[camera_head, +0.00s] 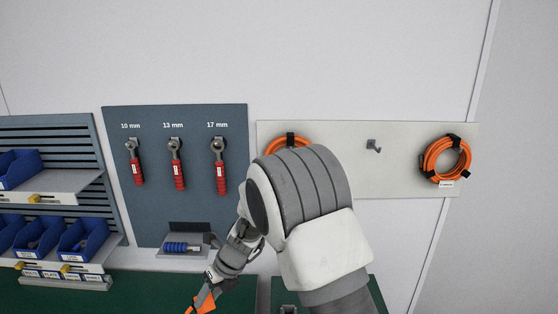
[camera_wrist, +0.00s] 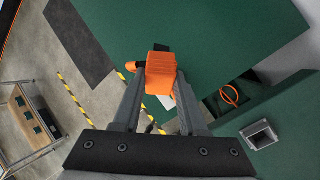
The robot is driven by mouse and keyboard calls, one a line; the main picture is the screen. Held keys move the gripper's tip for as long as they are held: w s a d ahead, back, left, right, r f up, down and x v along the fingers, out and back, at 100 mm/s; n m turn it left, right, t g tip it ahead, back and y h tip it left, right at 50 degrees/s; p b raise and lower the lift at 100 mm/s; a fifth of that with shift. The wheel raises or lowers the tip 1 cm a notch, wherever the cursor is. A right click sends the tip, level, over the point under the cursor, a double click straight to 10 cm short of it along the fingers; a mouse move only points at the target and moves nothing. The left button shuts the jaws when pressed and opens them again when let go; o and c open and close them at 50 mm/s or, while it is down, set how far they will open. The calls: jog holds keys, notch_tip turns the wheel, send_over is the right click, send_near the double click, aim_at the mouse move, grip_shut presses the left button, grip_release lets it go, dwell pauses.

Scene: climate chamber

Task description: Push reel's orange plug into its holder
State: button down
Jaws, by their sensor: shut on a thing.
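My gripper (camera_wrist: 159,84) is shut on an orange plug (camera_wrist: 161,70), a blocky orange piece with a dark part at its far side, held between the two fingers. In the head view, part of the plug (camera_head: 204,302) shows at the bottom edge beside my gripper, above the green surface. In the wrist view, an orange cable loop (camera_wrist: 229,96) lies in a dark recess to the right. A grey square fitting with a dark opening (camera_wrist: 260,134) is at the lower right; I cannot tell whether it is the holder. No reel is clearly visible.
A green bench (camera_head: 60,296) runs along the wall. Three red-handled ratchets (camera_head: 177,176) hang on a blue panel. Blue bins (camera_head: 80,238) stand at left. Coiled orange cables (camera_head: 436,160) hang at right, one partly hidden by my arm. A blue-handled tool (camera_head: 180,247) rests on a small shelf.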

jog(key=w+d+r+m+g+h, duration=0.1)
jog(key=w+d+m+g+h, duration=0.25)
jog(key=d, duration=0.65)
jog(key=w+d+r+m+g+h, duration=0.2)
jog(key=w+d+m, duration=0.25)
jog(key=d, duration=0.65)
jog(key=shift+m, duration=0.3)
jog(key=f+b, duration=0.1)
jog(key=f, duration=0.2)
jog(key=f+b, duration=0.1)
jog(key=f, duration=0.2)
jog(key=f+b, duration=0.2)
jog(key=f, duration=0.1)
jog(key=shift+s+a+f, duration=0.1)
jog(key=shift+s+a, duration=0.15)
jog(key=shift+s, duration=0.1)
jog(key=shift+f, duration=0.55)
jog(key=shift+f, duration=0.15)
jog(key=shift+f+b, duration=0.35)
jog(key=shift+b, duration=0.1)
jog(key=shift+f, duration=0.5)
jog(key=shift+c, duration=1.8)
grip_release()
